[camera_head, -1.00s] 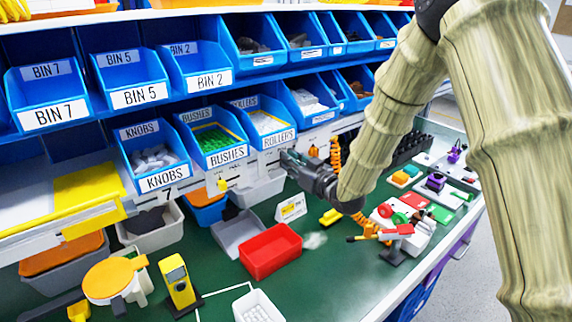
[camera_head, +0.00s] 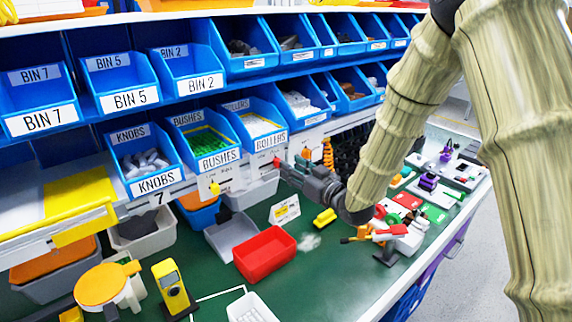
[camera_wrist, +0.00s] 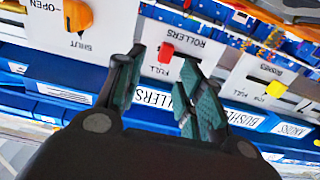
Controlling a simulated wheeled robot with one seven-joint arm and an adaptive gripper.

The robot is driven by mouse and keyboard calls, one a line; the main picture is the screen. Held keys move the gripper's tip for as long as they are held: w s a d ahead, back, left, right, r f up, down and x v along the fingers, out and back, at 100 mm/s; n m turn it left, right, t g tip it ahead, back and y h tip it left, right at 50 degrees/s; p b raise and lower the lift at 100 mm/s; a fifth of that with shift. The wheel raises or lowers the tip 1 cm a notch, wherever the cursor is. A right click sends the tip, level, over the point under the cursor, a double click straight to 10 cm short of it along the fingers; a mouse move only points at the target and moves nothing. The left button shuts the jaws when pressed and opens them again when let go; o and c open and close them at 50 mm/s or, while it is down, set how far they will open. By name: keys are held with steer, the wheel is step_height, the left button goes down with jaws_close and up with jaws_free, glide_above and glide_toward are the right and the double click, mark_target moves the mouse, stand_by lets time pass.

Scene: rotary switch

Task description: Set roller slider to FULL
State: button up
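The roller slider is a small red knob (camera_head: 277,162) on the white ROLLERS panel below the rollers bin in the head view. In the wrist view, which is upside down, the red knob (camera_wrist: 166,52) lies just past my fingertips, near the FULL marking. My gripper (camera_head: 285,171) is at the panel, close to the knob. In the wrist view my gripper (camera_wrist: 160,80) has its two fingers apart, with nothing between them. Contact with the knob cannot be told.
A yellow slider knob (camera_wrist: 276,89) is on the neighbouring bushes panel. An orange knob (camera_wrist: 77,16) is on another panel at the upper left of the wrist view. Blue bins are above the panels. A red tray (camera_head: 264,254) stands on the green bench (camera_head: 335,285) below.

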steer(key=v, duration=0.7)
steer(key=shift+s+d, duration=0.2)
